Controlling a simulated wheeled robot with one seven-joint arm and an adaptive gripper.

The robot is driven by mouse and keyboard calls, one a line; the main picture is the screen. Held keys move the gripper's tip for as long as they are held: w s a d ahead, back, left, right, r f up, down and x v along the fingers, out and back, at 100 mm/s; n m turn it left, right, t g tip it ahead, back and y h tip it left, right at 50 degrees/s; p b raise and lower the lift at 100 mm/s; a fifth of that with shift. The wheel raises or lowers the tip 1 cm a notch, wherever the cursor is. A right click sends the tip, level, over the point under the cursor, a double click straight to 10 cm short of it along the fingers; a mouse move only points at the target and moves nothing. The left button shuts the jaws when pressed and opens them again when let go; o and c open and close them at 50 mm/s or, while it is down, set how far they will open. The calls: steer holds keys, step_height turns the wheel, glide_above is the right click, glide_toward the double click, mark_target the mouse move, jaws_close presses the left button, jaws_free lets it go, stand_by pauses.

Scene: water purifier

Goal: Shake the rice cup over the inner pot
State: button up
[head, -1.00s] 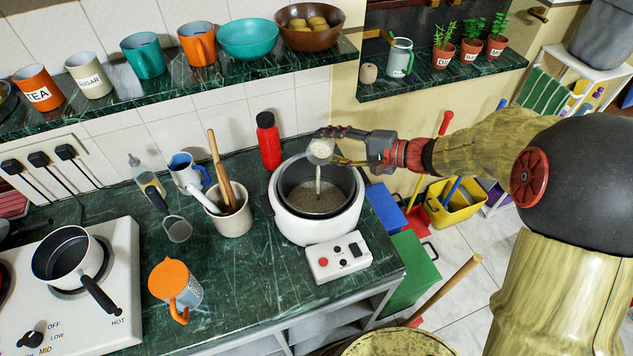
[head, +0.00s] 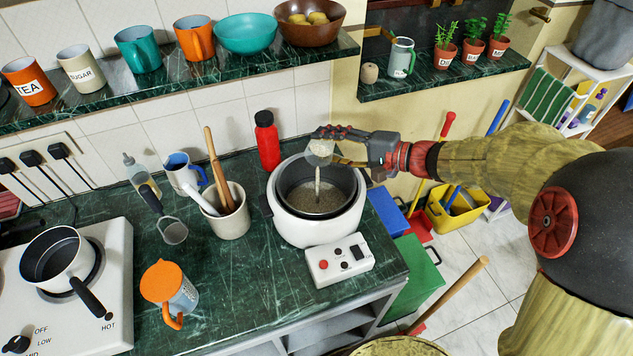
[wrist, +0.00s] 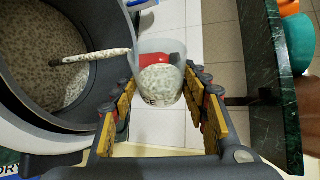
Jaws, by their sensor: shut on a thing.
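The rice cup (head: 320,149) is small and clear, with white rice inside. My gripper (head: 333,147) is shut on it above the right back part of the inner pot (head: 292,200). The pot is dark, sits in the white rice cooker (head: 290,231), and has speckled rice (head: 309,201) on its bottom. A thin pale column (head: 318,187) runs from the cup down into the pot and looks like falling rice. In the wrist view the cup (wrist: 161,62) lies between my two fingers, with rice visible inside, and the speckled column (wrist: 90,57) reaches toward the pot.
A control box (head: 339,260) sits in front of the cooker. A red bottle (head: 267,143) stands behind it, and a utensil crock (head: 231,219) to its left. The shelf (head: 350,45) with mugs and bowls is above and behind. The counter ends right of the cooker.

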steer(key=shift+s+a+r+n+t+b, duration=0.1)
steer(key=shift+s+r+n+t+b, duration=0.2)
steer(key=shift+b, duration=0.7)
steer(key=shift+n+t+b, duration=0.1)
steer(key=shift+n+b, duration=0.3)
steer(key=shift+b, duration=0.55)
steer(key=shift+s+a+r+n+t, duration=0.1)
steer(key=shift+s+r+n+t, duration=0.35)
steer(key=shift+n, duration=0.35)
stand_by(0.4)
